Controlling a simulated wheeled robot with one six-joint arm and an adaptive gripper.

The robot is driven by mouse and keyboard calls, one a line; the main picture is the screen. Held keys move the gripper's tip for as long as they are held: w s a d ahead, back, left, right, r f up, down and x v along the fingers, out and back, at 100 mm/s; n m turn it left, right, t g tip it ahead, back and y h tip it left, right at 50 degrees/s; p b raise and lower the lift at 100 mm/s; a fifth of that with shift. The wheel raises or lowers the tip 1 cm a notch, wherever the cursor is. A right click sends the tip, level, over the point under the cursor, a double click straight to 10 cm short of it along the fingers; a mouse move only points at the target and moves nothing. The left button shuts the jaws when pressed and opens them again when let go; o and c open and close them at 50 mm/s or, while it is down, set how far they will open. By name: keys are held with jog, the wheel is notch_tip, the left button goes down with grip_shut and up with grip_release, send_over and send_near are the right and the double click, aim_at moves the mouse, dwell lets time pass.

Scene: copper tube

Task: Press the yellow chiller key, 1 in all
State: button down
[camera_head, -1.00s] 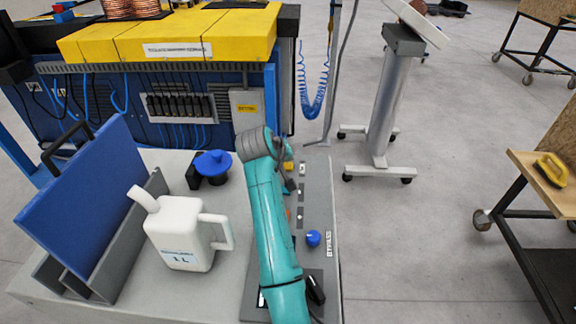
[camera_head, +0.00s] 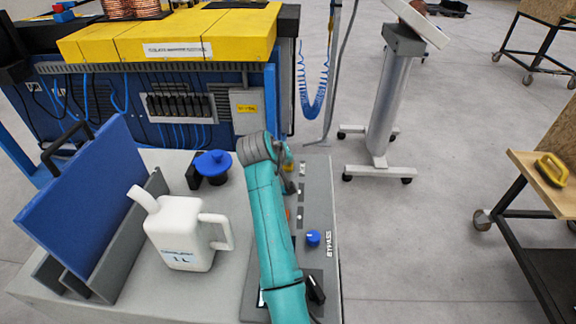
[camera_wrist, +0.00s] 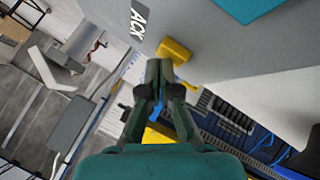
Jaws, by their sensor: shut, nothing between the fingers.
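The yellow key (camera_wrist: 174,50) stands out from the grey panel in the wrist view, close to a label reading ACK (camera_wrist: 139,18). My gripper (camera_wrist: 166,66) is shut and empty, with its fingertips right at the near edge of the key. I cannot tell whether they touch it. In the head view the key (camera_head: 289,167) is a small yellow patch at the far end of the panel, partly hidden by my arm and gripper (camera_head: 288,176).
A blue knob (camera_head: 313,238) marked BYPASS and several small controls sit on the panel (camera_head: 318,190). A white jug (camera_head: 178,240), a blue-topped item (camera_head: 213,163) and a blue board (camera_head: 85,205) in a rack stand left of my arm.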

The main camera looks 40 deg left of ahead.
aim_at(287, 167)
jog(key=shift+f, duration=0.25)
jog(key=shift+r, duration=0.15)
dwell(0.4)
jog(key=shift+r, duration=0.7)
jog(key=shift+r, duration=2.55)
